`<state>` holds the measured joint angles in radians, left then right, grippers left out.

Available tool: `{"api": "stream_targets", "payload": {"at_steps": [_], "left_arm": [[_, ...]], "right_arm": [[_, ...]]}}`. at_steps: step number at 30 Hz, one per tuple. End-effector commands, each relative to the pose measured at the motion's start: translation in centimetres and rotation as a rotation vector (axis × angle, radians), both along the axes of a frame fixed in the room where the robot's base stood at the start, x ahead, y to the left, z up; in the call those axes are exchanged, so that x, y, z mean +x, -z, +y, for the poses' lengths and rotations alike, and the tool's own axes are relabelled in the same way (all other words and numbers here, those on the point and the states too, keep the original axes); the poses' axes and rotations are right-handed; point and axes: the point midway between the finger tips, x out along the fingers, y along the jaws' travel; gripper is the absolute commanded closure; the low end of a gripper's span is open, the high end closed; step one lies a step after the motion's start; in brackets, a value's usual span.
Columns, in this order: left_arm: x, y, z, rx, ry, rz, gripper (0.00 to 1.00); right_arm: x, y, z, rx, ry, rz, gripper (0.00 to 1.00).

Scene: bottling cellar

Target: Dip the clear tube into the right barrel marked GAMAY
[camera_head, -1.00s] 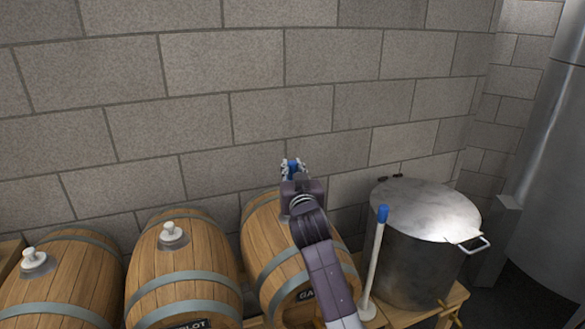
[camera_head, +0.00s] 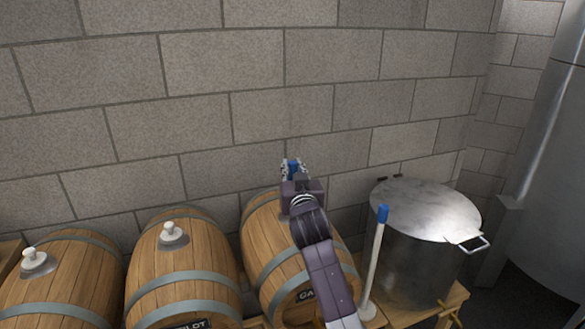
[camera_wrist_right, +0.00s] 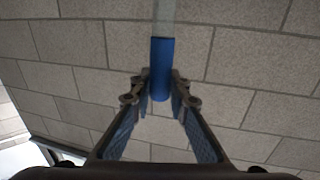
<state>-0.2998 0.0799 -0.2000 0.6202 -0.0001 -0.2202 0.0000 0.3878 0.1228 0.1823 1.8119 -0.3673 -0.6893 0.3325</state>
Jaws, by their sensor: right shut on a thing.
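My right gripper (camera_head: 292,168) is above the right barrel (camera_head: 262,240), whose label shows only "GA" beside my arm. The gripper is shut on the blue grip of the clear tube, seen between the fingers in the right wrist view (camera_wrist_right: 162,70). The clear part of the tube (camera_wrist_right: 165,14) runs from the blue grip to the top edge of that view. In the head view the tube's clear part cannot be made out, and the gripper and arm cover part of the barrel, including any bung or opening. My left gripper is not in view.
Two other barrels with white bungs stand to the left, the middle one (camera_head: 178,258) and the left one (camera_head: 75,270). A white rod with a blue top (camera_head: 374,262) stands right of my arm, beside a lidded steel pot (camera_head: 410,255). A block wall (camera_head: 230,90) is behind.

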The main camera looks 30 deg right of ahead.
Motion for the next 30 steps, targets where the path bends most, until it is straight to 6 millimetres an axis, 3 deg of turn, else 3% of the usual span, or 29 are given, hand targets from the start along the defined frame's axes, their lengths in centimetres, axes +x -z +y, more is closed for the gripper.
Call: {"api": "stream_targets", "payload": {"at_steps": [11,30], "left_arm": [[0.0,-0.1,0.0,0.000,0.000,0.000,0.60],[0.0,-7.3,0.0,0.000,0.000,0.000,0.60]], "right_arm": [[0.0,-0.2,0.0,-0.001,0.000,-0.002,1.00],[0.0,-7.9,0.0,0.000,0.000,-0.001,1.00]]}}
